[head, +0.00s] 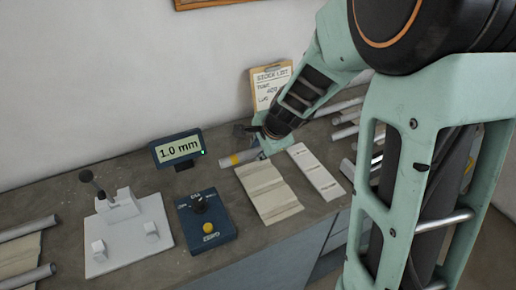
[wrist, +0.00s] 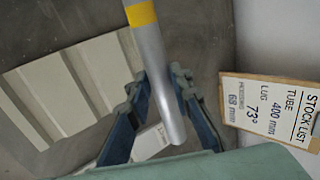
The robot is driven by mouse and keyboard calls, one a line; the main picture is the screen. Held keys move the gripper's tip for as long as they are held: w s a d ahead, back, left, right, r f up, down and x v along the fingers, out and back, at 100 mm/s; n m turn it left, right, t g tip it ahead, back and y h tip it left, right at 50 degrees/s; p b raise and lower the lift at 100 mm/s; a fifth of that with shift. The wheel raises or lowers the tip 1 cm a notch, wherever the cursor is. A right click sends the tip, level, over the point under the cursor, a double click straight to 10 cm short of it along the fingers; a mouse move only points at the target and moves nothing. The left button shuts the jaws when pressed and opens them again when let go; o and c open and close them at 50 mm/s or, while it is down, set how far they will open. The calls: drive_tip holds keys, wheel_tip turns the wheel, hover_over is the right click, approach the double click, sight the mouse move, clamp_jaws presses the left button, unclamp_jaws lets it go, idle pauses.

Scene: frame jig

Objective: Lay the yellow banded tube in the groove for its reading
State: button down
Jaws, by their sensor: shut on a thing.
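The yellow banded tube (head: 244,156) is a grey tube with a yellow band near one end. My gripper (wrist: 158,78) is shut on it, with a finger on each side, and the yellow band (wrist: 141,14) lies beyond the fingers. In the head view my gripper (head: 258,146) is partly hidden by my wrist. The tube is at the back edge of the beige grooved board (head: 272,193); I cannot tell whether they touch. The board's grooves (wrist: 62,92) show in the wrist view, left of the tube. The display (head: 178,149) reads 1.0 mm.
A white fixture (head: 128,240) and a blue box with a knob and yellow button (head: 207,228) stand left. Grey tubes lie at both sides. A stock list (head: 270,88) is at the wall.

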wheel_tip(320, 180, down, 6)
drive_tip(key=b, duration=0.5)
drive_tip(key=shift+s, duration=0.1)
drive_tip(key=shift+s+f, duration=0.1)
drive_tip(key=c, duration=1.9)
unclamp_jaws()
drive_tip(key=shift+o, duration=1.2)
drive_tip(key=shift+f, duration=0.1)
drive_tip(key=shift+r, duration=0.2)
